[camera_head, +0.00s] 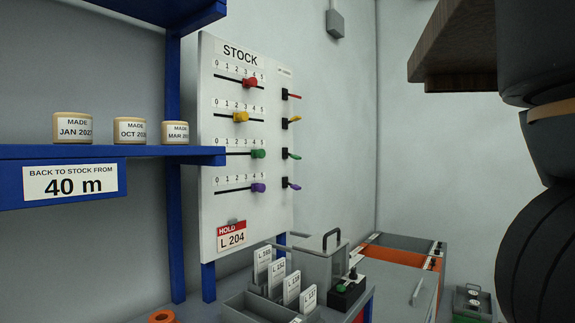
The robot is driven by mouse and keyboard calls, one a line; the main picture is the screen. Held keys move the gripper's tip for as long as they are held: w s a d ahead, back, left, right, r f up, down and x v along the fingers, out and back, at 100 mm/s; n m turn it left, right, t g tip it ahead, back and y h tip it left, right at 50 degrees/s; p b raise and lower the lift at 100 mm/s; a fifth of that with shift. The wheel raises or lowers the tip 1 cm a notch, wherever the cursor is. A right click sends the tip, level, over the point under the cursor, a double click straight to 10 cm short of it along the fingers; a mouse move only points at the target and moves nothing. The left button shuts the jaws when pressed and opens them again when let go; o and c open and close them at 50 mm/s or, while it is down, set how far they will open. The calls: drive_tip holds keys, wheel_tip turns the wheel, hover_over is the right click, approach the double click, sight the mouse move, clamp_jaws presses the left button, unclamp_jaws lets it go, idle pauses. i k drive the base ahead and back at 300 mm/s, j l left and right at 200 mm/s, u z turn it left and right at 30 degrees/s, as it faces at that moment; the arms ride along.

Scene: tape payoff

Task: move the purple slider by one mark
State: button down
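The purple slider (259,188) is a round knob on the lowest slot of the white STOCK board (222,120). The slot has a scale from 0 to 5 above it. The knob stands near the right end, about at 4 or 5; I cannot tell which exactly. A small purple-tipped lever (294,187) sits on the board's side face at about the same height. My gripper is not in view; only dark parts of my arm fill the right edge, well apart from the board.
Red (250,82), yellow (240,117) and green (258,154) sliders sit above. A blue shelf (150,152) with several labelled rolls stands left. A card tray (245,308) and grey bin (318,262) stand below. A brown wooden piece (450,60) hangs upper right.

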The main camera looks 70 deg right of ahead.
sight(259, 188)
drive_tip(key=z, duration=1.35)
